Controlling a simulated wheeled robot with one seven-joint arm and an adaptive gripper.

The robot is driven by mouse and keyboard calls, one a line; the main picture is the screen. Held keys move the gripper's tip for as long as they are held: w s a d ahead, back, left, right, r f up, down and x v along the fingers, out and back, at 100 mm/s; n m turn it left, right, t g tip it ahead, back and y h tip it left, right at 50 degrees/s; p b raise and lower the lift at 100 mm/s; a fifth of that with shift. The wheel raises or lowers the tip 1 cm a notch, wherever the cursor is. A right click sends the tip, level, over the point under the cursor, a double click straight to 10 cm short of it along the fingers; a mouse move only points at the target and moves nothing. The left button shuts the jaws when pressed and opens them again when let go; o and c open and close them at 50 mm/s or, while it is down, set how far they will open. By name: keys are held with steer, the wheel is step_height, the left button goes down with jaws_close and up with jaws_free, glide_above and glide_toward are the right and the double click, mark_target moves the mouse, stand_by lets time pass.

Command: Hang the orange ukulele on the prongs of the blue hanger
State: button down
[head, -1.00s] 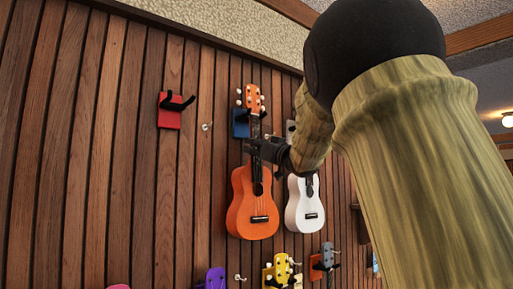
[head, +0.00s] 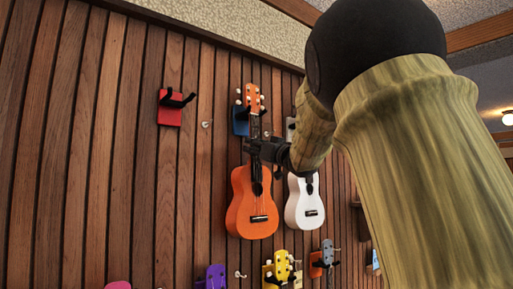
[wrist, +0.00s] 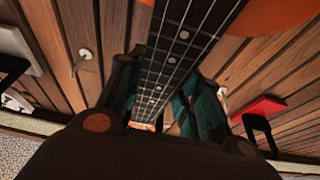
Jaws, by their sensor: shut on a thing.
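The orange ukulele (head: 252,206) hangs upright against the slatted wall in the head view, headstock up and body down. My gripper (head: 262,151) is shut on its neck, between headstock and body. In the wrist view the dark fretboard (wrist: 180,55) runs between the fingers of my gripper (wrist: 168,95), with a bit of the orange body (wrist: 278,15) at top right. The blue hanger (head: 239,122) is behind and just left of the upper neck, below the tuning pegs. The neck partly covers its black prongs, so I cannot tell whether the headstock rests on them.
A red hanger (head: 169,110) with empty black prongs is to the left. A white ukulele (head: 304,204) hangs close on the right, partly behind my gripper. A small wall hook (head: 206,124) sits between the red and blue hangers.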

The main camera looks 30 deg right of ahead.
steer(key=shift+p+x, duration=0.45)
steer(key=shift+x, duration=0.4)
steer(key=shift+w+f, duration=0.1)
steer(key=shift+f, duration=0.05)
steer(key=c, duration=1.4)
jaws_free()
steer(key=shift+c, duration=0.2)
steer(key=o, duration=0.5)
steer(key=shift+w+a+f, duration=0.1)
steer(key=shift+w, duration=0.1)
steer(key=shift+o, duration=0.2)
steer(key=shift+s, duration=0.15)
steer(key=shift+s, duration=1)
steer(key=shift+s+d, duration=0.25)
steer(key=shift+s, duration=1)
